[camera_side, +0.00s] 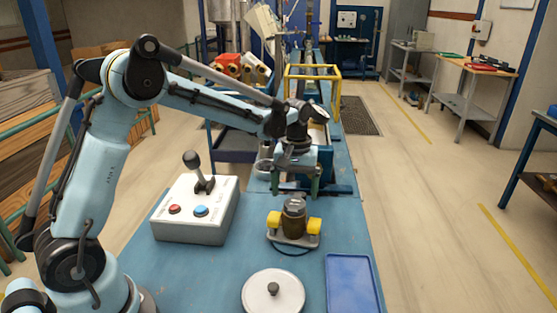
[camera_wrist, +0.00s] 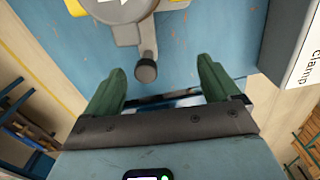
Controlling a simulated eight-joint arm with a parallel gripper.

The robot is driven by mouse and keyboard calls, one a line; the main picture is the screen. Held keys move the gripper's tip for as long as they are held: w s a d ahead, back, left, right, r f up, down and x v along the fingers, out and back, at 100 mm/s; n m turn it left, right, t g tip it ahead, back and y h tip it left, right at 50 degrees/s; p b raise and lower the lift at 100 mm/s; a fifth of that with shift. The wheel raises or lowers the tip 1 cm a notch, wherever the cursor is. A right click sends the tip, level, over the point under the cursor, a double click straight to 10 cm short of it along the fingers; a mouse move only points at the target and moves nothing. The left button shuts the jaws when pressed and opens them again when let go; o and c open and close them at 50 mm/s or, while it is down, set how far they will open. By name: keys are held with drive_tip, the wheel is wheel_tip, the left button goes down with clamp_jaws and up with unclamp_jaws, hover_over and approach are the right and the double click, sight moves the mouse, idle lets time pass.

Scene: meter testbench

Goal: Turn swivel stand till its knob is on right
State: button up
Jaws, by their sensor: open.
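The swivel stand is a grey base with yellow blocks (camera_side: 293,240) on the blue bench in the side view. A brown and dark cylindrical meter (camera_side: 293,222) stands upright on it. In the wrist view, part of the grey stand (camera_wrist: 122,30) shows at the top, cut off by the frame edge. A short arm from it ends in a dark round knob (camera_wrist: 146,71), pointing down in that picture. My gripper (camera_wrist: 160,66) is open, its green fingers either side of the knob and apart from it. In the side view my gripper (camera_side: 297,190) is just behind the meter; the knob is hidden there.
A white control box (camera_side: 197,210) with a lever and red and blue buttons stands left of the stand. A white round disc with a dark centre knob (camera_side: 272,292) and an empty blue tray (camera_side: 350,285) lie in front. A yellow frame (camera_side: 313,72) stands behind.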

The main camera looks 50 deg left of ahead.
drive_tip(key=shift+r, duration=0.1)
drive_tip(key=shift+r, duration=2.65)
